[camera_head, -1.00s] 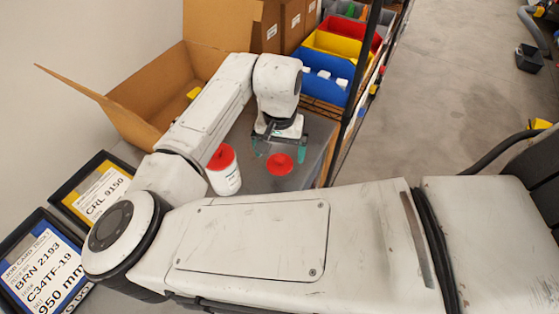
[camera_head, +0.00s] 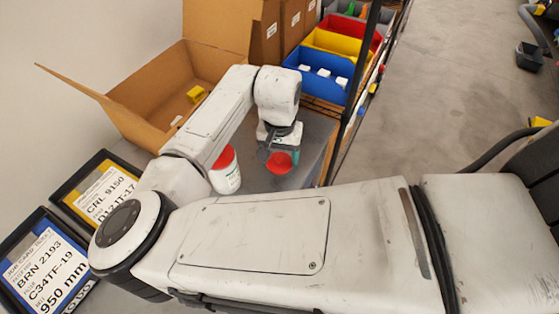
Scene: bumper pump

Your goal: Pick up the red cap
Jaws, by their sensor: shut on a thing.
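The red cap (camera_head: 279,163) is at the grey bench surface, just right of a white tub. My gripper (camera_head: 279,155) is down over the red cap with its teal fingertips at the cap's sides, shut on it. The fingers and wrist hide the far part of the cap. I cannot tell whether the cap still touches the bench.
A white tub with a red top (camera_head: 226,171) stands close left of my gripper. An open cardboard box (camera_head: 140,128) holding a yellow item is at the left. Blue (camera_head: 318,70) and yellow (camera_head: 340,44) bins stand behind. A dark post (camera_head: 356,82) rises at the right.

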